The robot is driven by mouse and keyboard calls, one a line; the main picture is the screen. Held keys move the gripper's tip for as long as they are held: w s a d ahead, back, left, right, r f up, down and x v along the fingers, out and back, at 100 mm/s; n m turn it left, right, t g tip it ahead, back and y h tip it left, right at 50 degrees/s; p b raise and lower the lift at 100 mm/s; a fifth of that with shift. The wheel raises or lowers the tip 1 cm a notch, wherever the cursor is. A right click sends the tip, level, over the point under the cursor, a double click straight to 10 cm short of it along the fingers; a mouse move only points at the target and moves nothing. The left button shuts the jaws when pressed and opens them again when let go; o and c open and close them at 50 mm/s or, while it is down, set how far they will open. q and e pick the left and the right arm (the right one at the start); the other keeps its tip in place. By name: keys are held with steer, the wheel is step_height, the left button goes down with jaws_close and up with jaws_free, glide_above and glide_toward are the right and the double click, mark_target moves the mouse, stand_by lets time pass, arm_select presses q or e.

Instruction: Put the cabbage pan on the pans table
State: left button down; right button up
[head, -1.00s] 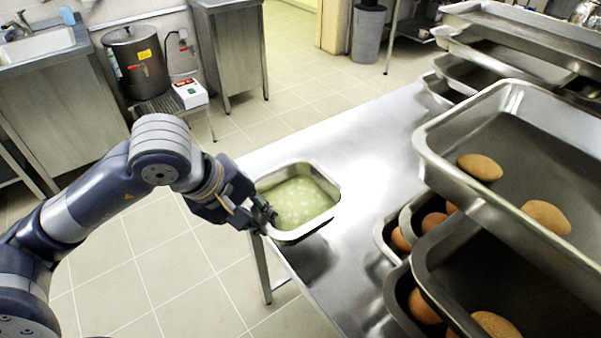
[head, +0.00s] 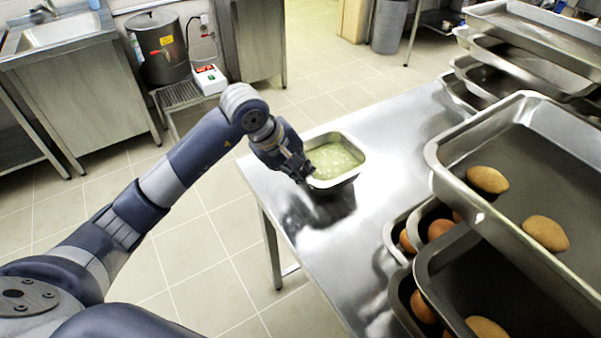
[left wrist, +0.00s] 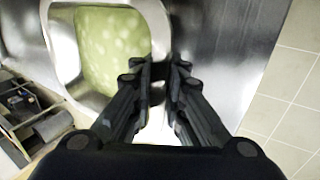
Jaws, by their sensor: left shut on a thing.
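The cabbage pan (head: 335,160) is a small metal pan with pale green contents, near the left edge of the steel table (head: 385,135). My left gripper (head: 303,172) is shut on the pan's near left rim. In the left wrist view the pan (left wrist: 112,45) lies beyond the fingers (left wrist: 163,75), which pinch its rim. A dark shadow or reflection shows on the table below the pan; I cannot tell whether the pan touches the top. My right gripper is not in view.
Stacked large trays (head: 440,165) with brown loaf-like items fill the table's right side. More stacked trays (head: 520,50) stand behind them. A steel pot (head: 160,50), a red-and-white box (head: 208,79) and a sink cabinet (head: 80,90) are at the back left. The table's middle is clear.

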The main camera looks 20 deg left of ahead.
arm_select(q)
steer(key=shift+f, duration=0.85)
steer(key=shift+f, duration=0.2)
steer(key=c, duration=1.8)
jaws_free()
steer(key=shift+o, duration=1)
steer(key=shift+r, duration=0.1)
